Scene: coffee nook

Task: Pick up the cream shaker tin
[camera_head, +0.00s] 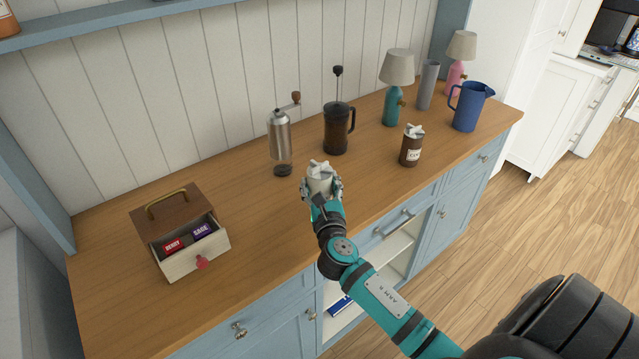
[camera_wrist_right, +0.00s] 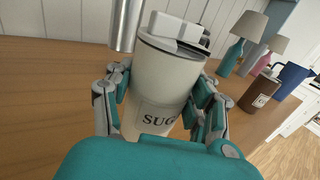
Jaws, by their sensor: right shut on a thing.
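The cream shaker tin (camera_head: 320,176) stands upright near the front middle of the wooden counter in the head view. My right gripper (camera_head: 322,192) is around it from the front, shut on its body. In the right wrist view the tin (camera_wrist_right: 166,85) has a pale lid with a dark rim and a label reading "SUG", the rest hidden. The fingers of my right gripper (camera_wrist_right: 160,108) press on both its sides. I cannot tell whether its base touches the counter. My left gripper is not in view.
A brown tin (camera_head: 411,147) stands to the right. A grinder (camera_head: 280,140) and a French press (camera_head: 337,127) stand behind. A box with an open drawer (camera_head: 188,255) is at left. A blue pitcher (camera_head: 468,108) and a teal lamp (camera_head: 392,105) stand at the right.

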